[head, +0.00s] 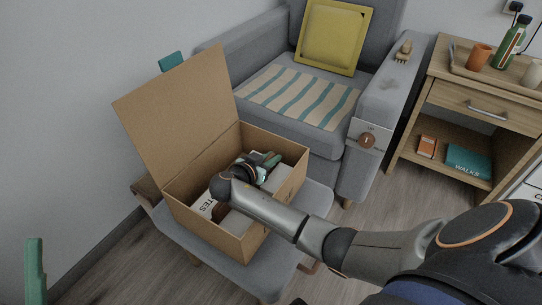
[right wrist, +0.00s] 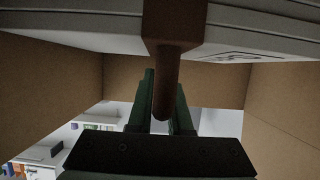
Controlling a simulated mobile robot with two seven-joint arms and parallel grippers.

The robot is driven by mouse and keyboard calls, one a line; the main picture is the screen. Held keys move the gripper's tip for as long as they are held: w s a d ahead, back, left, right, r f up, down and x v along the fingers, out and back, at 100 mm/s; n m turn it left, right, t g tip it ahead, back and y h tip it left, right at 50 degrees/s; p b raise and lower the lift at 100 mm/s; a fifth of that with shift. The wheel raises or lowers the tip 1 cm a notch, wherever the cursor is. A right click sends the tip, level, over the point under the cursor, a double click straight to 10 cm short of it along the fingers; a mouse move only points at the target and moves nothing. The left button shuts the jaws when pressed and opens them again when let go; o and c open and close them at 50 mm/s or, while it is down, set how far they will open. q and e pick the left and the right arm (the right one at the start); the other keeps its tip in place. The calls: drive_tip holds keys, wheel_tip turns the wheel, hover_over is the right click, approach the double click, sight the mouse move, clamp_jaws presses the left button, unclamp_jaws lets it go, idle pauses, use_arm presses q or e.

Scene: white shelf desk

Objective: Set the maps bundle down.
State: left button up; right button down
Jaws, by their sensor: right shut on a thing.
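My right gripper (head: 267,160) is inside the open cardboard box (head: 236,246), which stands on a grey chair seat. In the right wrist view its green fingers (right wrist: 164,90) are shut on a brown peg (right wrist: 166,70). The peg joins a brown band around a pale, layered bundle (right wrist: 80,22), which seems to be the maps bundle. No label on it is readable, and I cannot tell whether it touches the box floor. A white item with letters ending "TES" (head: 207,206) lies in the box. One green finger of my left gripper (head: 35,270) shows at the lower left.
The box's raised flap (head: 178,118) stands on its left side. A grey armchair (head: 382,108) with a yellow cushion (head: 330,38) is behind. A wooden side table (head: 470,92) at the right holds a tray, a bottle and cups. Floor shows between chair and table.

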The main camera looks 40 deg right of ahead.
drive_tip(key=c, duration=0.8)
unclamp_jaws()
drive_tip(key=shift+c, duration=0.2)
drive_tip(key=shift+r, duration=0.25)
drive_tip(key=p+v, duration=0.1)
drive_tip(key=v, duration=0.1)
drive_tip(key=p+v, duration=0.1)
drive_tip(key=v, duration=0.4)
drive_tip(key=shift+r+p, duration=0.35)
drive_tip(key=shift+p, duration=0.05)
drive_tip(key=shift+s+a+r, duration=0.1)
drive_tip(key=shift+s+a, duration=0.05)
drive_tip(key=shift+a, duration=0.1)
